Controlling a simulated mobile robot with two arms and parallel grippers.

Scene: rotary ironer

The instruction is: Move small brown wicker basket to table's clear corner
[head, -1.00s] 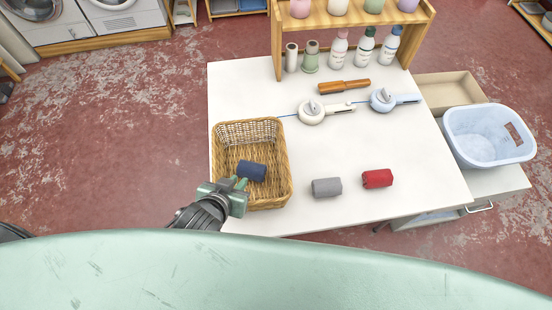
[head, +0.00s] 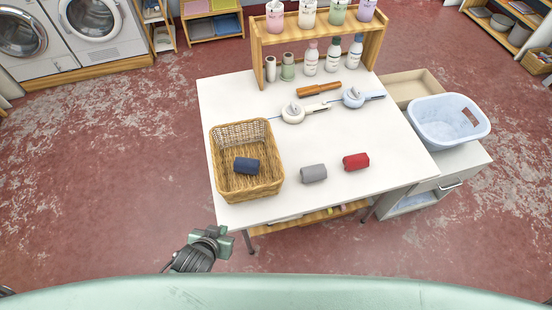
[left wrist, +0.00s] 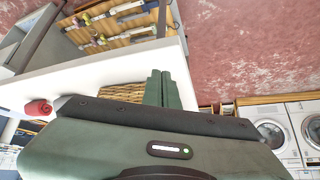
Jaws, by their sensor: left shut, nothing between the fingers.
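The brown wicker basket (head: 232,190) stands upright on the white table (head: 390,140), near its left edge and front-left corner. A dark blue roll (head: 247,166) lies inside it. My left gripper (head: 222,238) is below and in front of the basket, off the table's front-left corner and apart from the basket. In the left wrist view its fingers (left wrist: 160,88) are together and empty, with part of the basket (left wrist: 120,93) showing behind them. My right gripper is not in view.
A grey roll (head: 313,173) and a red roll (head: 356,161) lie right of the basket. Two corded devices (head: 293,113) and a wooden-handled tool (head: 318,88) lie behind. A bottle rack (head: 320,25) stands at the back. A blue tub (head: 447,122) is at the right.

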